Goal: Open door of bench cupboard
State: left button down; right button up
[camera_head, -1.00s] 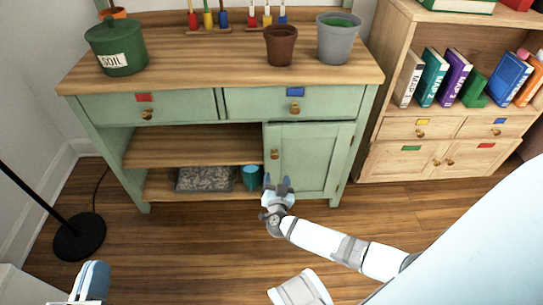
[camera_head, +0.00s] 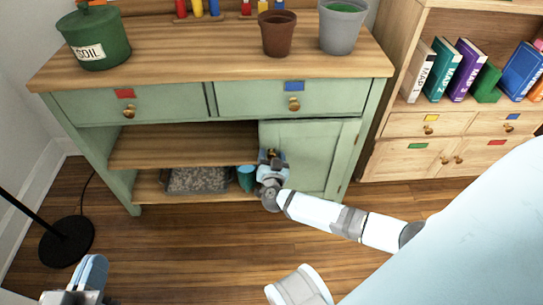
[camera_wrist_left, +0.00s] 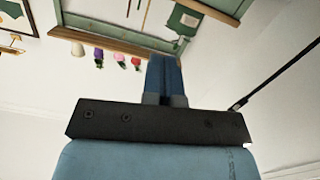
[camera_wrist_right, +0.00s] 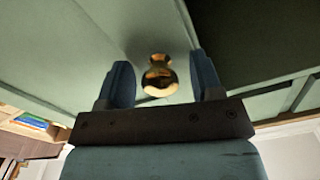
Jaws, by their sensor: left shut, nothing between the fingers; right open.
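The bench cupboard's green door (camera_head: 305,155) is shut, below the right drawer of the green bench. Its brass knob (camera_wrist_right: 160,77) shows in the right wrist view between the two blue fingers of my right gripper (camera_wrist_right: 164,82), which is open around it. In the head view my right gripper (camera_head: 270,162) is at the door's left edge and mostly covers the knob. I cannot tell whether the fingers touch the knob. My left gripper (camera_wrist_left: 166,78) is shut and empty; it also shows at the bottom left of the head view (camera_head: 90,272), away from the bench.
The open shelves left of the door hold a grey speckled tray (camera_head: 197,180) and a teal pot (camera_head: 246,178). A wooden bookcase (camera_head: 400,150) stands to the right. A black lamp base (camera_head: 66,242) is on the floor at left. The floor before the bench is mostly clear.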

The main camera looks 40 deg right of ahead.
jog(key=shift+c, duration=0.4)
